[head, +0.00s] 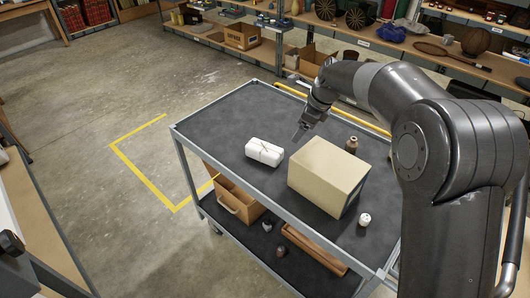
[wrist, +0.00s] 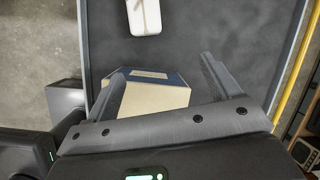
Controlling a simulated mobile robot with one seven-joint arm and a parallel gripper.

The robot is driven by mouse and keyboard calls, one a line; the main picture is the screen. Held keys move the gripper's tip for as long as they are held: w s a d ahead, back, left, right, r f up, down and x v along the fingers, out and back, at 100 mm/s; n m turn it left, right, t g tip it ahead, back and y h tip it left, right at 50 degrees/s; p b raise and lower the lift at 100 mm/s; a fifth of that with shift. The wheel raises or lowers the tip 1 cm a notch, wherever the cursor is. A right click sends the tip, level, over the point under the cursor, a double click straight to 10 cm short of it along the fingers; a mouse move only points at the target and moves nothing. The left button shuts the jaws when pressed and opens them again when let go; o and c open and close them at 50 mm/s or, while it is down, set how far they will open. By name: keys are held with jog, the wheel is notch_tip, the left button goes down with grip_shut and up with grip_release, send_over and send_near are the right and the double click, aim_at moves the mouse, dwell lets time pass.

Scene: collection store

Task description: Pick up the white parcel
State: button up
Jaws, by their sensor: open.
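The white parcel (head: 264,152), tied with thin string, lies on the dark top of the cart (head: 225,118), left of a large cardboard box. In the wrist view the white parcel (wrist: 144,16) shows at the top edge, partly cut off, beyond the fingertips. My gripper (head: 300,134) hangs above the cart top, to the right of the parcel and apart from it. In the wrist view my gripper (wrist: 163,80) is open and empty, with its fingers spread wide.
The large tan box (head: 328,172) stands close to the parcel's right and partly under my gripper. A brown bottle (head: 352,144) stands behind the box and a small cream jar (head: 364,219) to its right. The cart top left of the parcel is clear. Shelves (head: 400,40) line the back.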

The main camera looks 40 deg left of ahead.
jog(key=m, duration=0.2)
send_near(266, 148)
jog(key=shift+w+f+g, duration=0.4)
jog(key=shift+w, duration=0.2)
jog(key=x, duration=1.1)
jog(key=shift+s+a+r, duration=0.15)
jog(key=shift+s+a, duration=0.1)
jog(key=shift+c, duration=0.3)
jog(key=shift+r, duration=0.1)
jog(key=c, duration=1.3)
